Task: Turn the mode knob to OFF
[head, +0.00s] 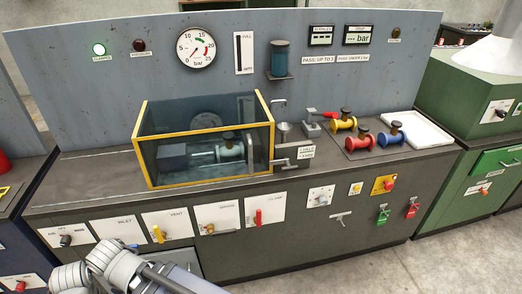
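A dark knob (65,240) sits on a white plate with small lettering at the far left of the bench front. It looks like the mode knob, but the lettering is too small to read surely, and I cannot tell which mark it points to. One of my arms, in grey-white links, reaches in at the bottom left, below and right of this knob and apart from it in the picture. Neither gripper's fingertips can be seen.
Yellow and red valve handles (258,217) line the bench front right of the knob. A yellow-framed clear guard (205,182) stands on the bench top (90,185). Coloured spools (362,138) and a white tray (414,129) lie to the right. The floor (400,270) at lower right is clear.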

